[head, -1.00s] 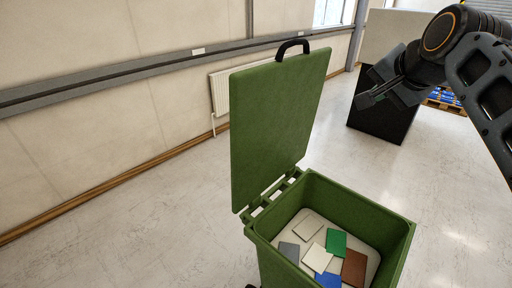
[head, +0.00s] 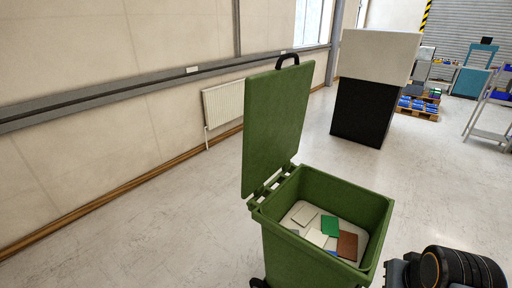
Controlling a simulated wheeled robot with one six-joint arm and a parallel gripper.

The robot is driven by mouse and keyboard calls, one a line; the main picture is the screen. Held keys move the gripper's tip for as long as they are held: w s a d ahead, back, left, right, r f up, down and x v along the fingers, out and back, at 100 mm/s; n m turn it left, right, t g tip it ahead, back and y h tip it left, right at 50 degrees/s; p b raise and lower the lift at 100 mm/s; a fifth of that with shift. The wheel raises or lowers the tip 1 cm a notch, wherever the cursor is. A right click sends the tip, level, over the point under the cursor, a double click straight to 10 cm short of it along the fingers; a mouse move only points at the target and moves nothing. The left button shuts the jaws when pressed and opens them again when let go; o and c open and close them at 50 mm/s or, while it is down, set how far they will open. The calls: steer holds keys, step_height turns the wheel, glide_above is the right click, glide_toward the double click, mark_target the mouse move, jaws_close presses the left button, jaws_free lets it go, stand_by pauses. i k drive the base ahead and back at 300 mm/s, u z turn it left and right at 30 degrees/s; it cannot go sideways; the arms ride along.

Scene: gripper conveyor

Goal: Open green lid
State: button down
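The green lid (head: 272,125) stands upright, hinged open at the left rim of the green bin (head: 374,198) in the head view. A black handle (head: 288,61) is on the lid's top edge. The bin is open, and several flat pieces lie inside on a pale bottom, among them a green one (head: 330,226), a brown one (head: 347,245) and white ones. Part of my arm shows at the bottom right, beside the bin's right side. My gripper's fingers are not visible in this view.
A black and white box-shaped stand (head: 362,105) is on the floor behind the bin. A radiator (head: 222,103) is on the left wall. Blue items on a pallet (head: 418,108) and a cart (head: 490,115) are at the back right. The floor around the bin is clear.

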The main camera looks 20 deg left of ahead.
mark_target(276, 101)
steer(key=u, duration=1.05)
steer(key=i, duration=0.8)
steer(key=u, duration=0.45)
